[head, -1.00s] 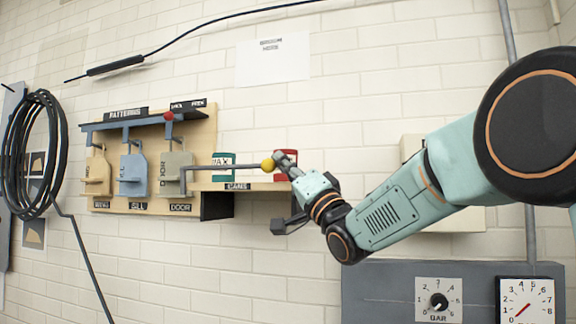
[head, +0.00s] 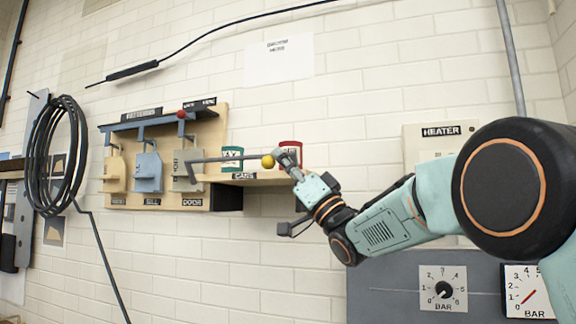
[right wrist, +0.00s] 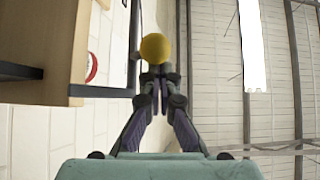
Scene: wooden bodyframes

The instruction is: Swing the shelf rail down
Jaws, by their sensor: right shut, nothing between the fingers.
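The shelf rail (head: 225,157) is a thin grey bar running about level across the front of the wooden pattern shelf, bent at its left end. A yellow ball (head: 268,162) caps its right end. My right gripper (head: 284,158) is shut and empty, with its fingertips right beside the ball. In the right wrist view the yellow ball (right wrist: 155,47) sits just beyond the closed fingertips (right wrist: 160,76); I cannot tell whether they touch. My left gripper is not in view.
Pattern plates hang under a grey bar with a red knob (head: 181,114). A green-labelled can (head: 232,153) and a red can (head: 291,147) stand on the cans shelf. A coiled black hose (head: 57,155) hangs left. A grey gauge panel (head: 385,290) is below my right arm.

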